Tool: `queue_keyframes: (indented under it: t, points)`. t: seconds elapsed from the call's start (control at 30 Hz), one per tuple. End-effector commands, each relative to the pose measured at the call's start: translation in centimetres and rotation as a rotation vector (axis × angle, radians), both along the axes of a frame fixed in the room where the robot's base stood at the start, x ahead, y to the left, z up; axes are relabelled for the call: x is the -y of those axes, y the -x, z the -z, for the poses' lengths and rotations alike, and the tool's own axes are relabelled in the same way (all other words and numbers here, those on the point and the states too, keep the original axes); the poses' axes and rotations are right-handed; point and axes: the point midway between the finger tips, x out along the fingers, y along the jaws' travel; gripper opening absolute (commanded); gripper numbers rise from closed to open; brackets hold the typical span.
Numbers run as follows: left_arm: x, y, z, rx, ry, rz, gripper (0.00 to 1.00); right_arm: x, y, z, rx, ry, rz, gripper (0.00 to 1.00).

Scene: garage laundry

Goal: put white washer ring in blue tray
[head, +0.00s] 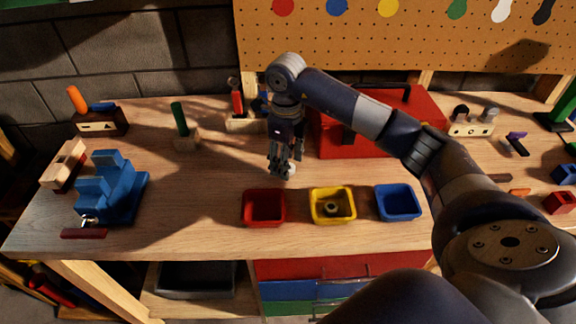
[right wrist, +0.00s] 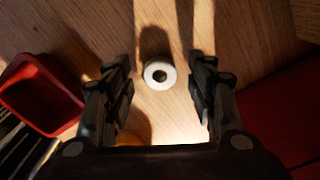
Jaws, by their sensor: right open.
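The white washer ring (right wrist: 159,74) lies flat on the wooden bench, between and just beyond my open fingers in the right wrist view. In the head view a small part of the ring (head: 291,168) shows beside the fingertips. My right gripper (right wrist: 159,92) is open and empty above it, pointing down; it also shows in the head view (head: 281,172). The blue tray (head: 398,203) stands at the front of the bench, right of the yellow tray, and looks empty. My left gripper is not in view.
The red tray (head: 264,208) and the yellow tray (head: 332,206), which holds a ring-shaped piece, stand left of the blue tray. A red toolbox (head: 376,128) stands behind the trays. A blue vise (head: 112,188) is at the left. Bench between vise and red tray is clear.

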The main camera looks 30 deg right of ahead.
Motion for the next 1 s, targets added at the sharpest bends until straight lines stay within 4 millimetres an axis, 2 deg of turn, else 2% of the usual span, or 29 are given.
queue_keyframes:
  t: [0.1, 0.33, 0.5, 0.87, 1.0]
  points:
    - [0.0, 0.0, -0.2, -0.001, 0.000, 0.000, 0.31, 0.0, 0.0, 0.8, -0.001, 0.000, -0.001, 0.52]
    - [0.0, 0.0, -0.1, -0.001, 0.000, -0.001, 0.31, 0.0, 0.0, 0.9, 0.001, 0.000, -0.001, 0.49]
    - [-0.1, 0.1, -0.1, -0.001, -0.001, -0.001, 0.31, 0.0, 0.0, 0.9, 0.000, 0.000, -0.001, 0.17]
    - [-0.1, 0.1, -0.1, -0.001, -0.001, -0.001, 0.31, 0.0, 0.0, 0.8, 0.001, 0.000, -0.001, 0.14]
    - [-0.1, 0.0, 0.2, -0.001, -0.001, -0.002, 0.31, 0.0, -0.2, -0.5, 0.005, -0.001, 0.000, 0.14]
